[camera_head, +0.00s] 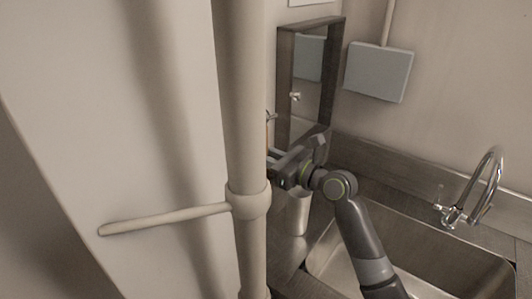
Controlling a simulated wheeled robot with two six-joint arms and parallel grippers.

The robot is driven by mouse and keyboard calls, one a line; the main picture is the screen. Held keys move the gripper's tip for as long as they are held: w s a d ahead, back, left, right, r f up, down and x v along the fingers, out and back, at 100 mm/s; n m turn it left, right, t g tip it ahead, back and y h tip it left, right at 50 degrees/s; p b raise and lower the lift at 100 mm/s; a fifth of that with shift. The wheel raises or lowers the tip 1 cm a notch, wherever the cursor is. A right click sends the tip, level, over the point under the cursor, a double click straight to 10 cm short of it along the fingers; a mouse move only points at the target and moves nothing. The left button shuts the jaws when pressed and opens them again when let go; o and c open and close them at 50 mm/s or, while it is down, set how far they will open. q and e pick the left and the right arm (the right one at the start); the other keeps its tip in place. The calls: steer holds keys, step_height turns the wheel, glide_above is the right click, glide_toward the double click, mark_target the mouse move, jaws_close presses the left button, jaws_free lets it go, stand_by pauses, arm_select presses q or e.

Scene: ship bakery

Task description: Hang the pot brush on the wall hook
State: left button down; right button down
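My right gripper (279,172) reaches in from the lower right, over the counter, with its front end partly behind the thick vertical pipe. Its fingertips are hidden, so I cannot tell whether it is open or shut. A thin orange-brown strip (267,132) stands upright just above it at the pipe's edge; it may be the pot brush's handle, but most of it is hidden. A small metal piece (271,115) beside the pipe at the strip's top may be the wall hook. My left gripper is not in view.
The beige pipe (242,110) with a side bar (165,218) blocks the view at centre left. A framed mirror (309,80) and a grey box (379,72) are on the walls. A metal sink (415,262) with a tap (470,200) and a pale cup-like thing (297,215) are near my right arm.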

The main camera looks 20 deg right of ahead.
stand_by(0.4)
steer(key=c, duration=1.2)
jaws_free()
steer(key=b+v, duration=0.2)
steer(key=v, duration=1.5)
steer(key=shift+s, duration=0.2)
steer(key=shift+d, duration=0.15)
